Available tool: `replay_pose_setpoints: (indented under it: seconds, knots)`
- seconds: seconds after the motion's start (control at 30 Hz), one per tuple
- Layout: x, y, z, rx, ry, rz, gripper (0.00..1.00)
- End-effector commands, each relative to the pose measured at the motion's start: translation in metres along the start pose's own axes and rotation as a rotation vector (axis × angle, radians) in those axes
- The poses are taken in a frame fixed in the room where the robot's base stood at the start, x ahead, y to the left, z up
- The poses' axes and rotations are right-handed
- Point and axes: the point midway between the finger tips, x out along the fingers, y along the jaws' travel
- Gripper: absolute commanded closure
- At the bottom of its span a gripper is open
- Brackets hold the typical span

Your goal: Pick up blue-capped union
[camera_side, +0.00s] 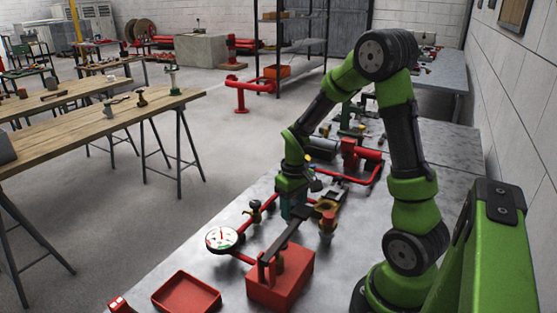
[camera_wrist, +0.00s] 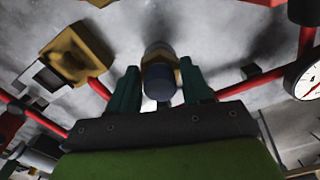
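The blue-capped union (camera_wrist: 159,82) stands between the two green fingers of my gripper (camera_wrist: 160,85) in the wrist view. In the side view, my gripper (camera_side: 293,208) points down low over the metal table, and the union cannot be made out there.
A white-faced gauge (camera_side: 222,238) on red pipe is close by at the left. A red block (camera_side: 281,279) with a dark bar and a red tray (camera_side: 186,293) stand in front. A yellow-brown fitting (camera_side: 327,207) is to the right. Red piping (camera_side: 365,172) lies behind.

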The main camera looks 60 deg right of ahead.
Motion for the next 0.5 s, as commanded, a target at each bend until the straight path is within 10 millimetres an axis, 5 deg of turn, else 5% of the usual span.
replay_pose_setpoints:
  seconds: [0.3,0.5]
  knots:
    - [-0.0004,0.0001,-0.0002,0.0,0.001,0.0,1.0]
    - [-0.0012,0.0002,-0.001,0.0,0.003,0.001,1.0]
